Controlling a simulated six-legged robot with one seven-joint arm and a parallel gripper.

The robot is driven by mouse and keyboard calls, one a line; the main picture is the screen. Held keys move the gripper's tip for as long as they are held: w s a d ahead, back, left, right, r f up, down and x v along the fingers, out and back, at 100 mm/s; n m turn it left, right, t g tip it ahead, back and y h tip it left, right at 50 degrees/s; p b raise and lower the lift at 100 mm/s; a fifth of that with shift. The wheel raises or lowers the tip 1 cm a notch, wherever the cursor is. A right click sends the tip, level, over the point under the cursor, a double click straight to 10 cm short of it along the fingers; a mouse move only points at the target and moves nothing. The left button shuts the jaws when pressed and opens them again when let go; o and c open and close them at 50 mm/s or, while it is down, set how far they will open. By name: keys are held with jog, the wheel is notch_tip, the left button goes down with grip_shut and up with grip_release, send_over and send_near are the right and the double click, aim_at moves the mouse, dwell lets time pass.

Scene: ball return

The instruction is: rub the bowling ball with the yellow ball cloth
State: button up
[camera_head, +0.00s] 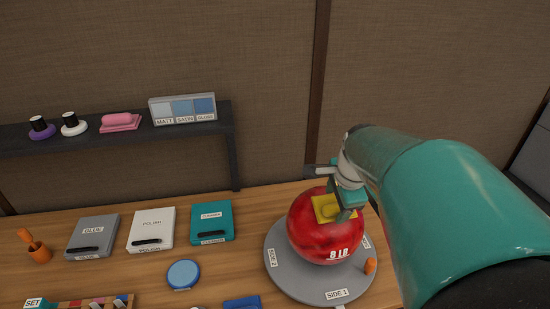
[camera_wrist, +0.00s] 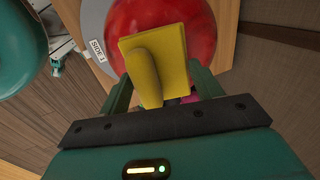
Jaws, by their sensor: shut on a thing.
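The red bowling ball (camera_head: 318,232) sits on a grey round turntable (camera_head: 285,275) with side labels, at the right of the wooden table. It also fills the top of the wrist view (camera_wrist: 197,25). The yellow ball cloth (camera_head: 324,206) is a flat pad with a raised grip, at the upper front of the ball. In the wrist view the cloth (camera_wrist: 171,48) lies over the ball's surface; I cannot tell how firmly it touches. My gripper (camera_head: 341,202) is shut on the cloth's grip, which shows between the fingers in the wrist view.
An orange peg (camera_head: 370,266) is at the turntable's right edge. Glue (camera_head: 93,237), polish (camera_head: 152,229) and teal cleaner (camera_head: 211,221) boxes stand to the left, with a blue disc (camera_head: 183,274) in front. A dark shelf (camera_head: 160,137) holds pads and a finish sample board (camera_head: 183,108).

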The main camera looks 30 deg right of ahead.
jog(key=shift+s+d, duration=0.2)
jog(key=shift+d, duration=0.45)
jog(key=shift+w+a+f, duration=0.1)
jog(key=shift+w+a, duration=0.1)
jog(key=shift+a, duration=0.45)
jog(key=shift+w+a, duration=0.15)
jog(key=shift+a, duration=0.45)
jog(key=shift+v, duration=3.1)
jog(key=shift+v, duration=1.45)
